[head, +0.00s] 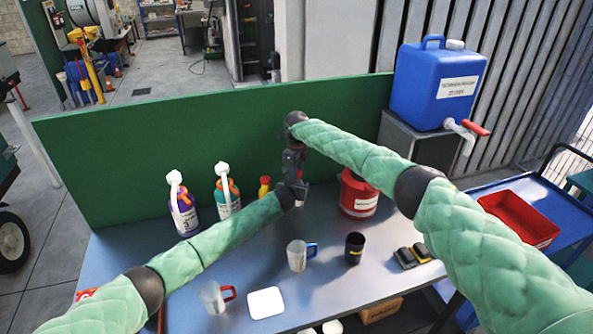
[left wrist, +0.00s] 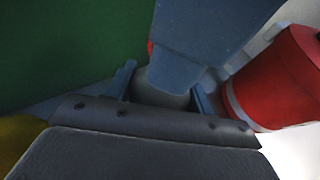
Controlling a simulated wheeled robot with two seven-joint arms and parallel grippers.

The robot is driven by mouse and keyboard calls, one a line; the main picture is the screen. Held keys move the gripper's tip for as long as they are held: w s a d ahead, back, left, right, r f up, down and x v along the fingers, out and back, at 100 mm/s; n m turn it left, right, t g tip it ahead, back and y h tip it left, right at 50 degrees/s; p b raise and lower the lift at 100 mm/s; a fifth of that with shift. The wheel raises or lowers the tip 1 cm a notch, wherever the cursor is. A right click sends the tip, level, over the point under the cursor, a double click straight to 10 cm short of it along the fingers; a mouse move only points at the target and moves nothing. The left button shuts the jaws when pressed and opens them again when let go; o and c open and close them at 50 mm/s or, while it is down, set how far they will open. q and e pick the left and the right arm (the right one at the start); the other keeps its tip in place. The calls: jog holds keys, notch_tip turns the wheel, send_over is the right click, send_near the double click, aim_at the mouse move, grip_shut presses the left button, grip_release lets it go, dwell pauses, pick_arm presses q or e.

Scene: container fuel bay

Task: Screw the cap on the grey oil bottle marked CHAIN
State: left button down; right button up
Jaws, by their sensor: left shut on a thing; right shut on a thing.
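My left gripper (head: 294,199) reaches in low from the left over the blue-grey table. In the left wrist view its two fingers (left wrist: 163,92) stand on either side of a grey body (left wrist: 160,98), the oil bottle, and are shut on it. My right gripper (head: 293,182) comes down from above, directly over the left one. It also shows in the left wrist view (left wrist: 205,40) as a blue-grey block right over the bottle's top. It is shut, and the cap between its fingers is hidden. The CHAIN marking cannot be seen.
A red bucket (head: 358,198) stands close to the right of the grippers. A purple bottle (head: 184,215), a teal bottle (head: 227,198) and a small yellow bottle (head: 264,188) stand left. Mugs (head: 297,258), a black cup (head: 354,249) and a white tile (head: 265,303) are in front. A green panel (head: 140,160) closes the back.

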pick_arm(q)
jog(key=shift+s+f, duration=0.1)
jog(key=shift+f, duration=0.2)
pick_arm(e)
jog(key=o, duration=1.1)
jog(key=shift+f, duration=0.1)
jog(key=shift+c, duration=0.2)
jog(key=shift+r, duration=2.3)
jog(key=shift+c, duration=1.3)
notch_tip(320, 180, up, 4)
jog(key=shift+f+n, duration=0.25)
jog(key=shift+n, duration=0.25)
jog(key=shift+f, duration=0.1)
